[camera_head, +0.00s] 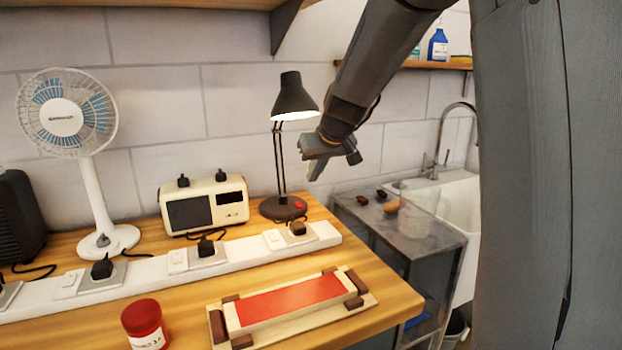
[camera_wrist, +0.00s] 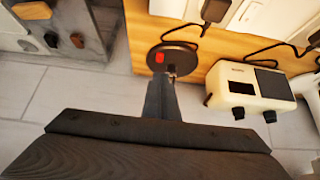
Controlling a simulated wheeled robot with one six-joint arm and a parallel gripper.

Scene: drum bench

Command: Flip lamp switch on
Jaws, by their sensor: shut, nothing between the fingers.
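The black desk lamp (camera_head: 294,97) stands at the back right of the wooden bench, and the inside of its shade shows bright white. Its round dark base (camera_head: 272,208) carries a small red switch (camera_head: 299,205). In the wrist view the base (camera_wrist: 183,58) and red switch (camera_wrist: 159,57) show just beyond my fingers. My gripper (camera_head: 317,172) is shut and empty, pointing down, above and a little right of the lamp base in the head view. It also shows in the wrist view (camera_wrist: 170,78). Which way the switch is set is too small to tell.
A cream radio (camera_head: 205,205) stands left of the lamp. A white power strip (camera_head: 140,272) with plugs and cords runs in front. A white fan (camera_head: 97,200), a red jar (camera_head: 145,323) and a red-topped block (camera_head: 290,300) are on the bench. A grey side table (camera_head: 400,225) is at right.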

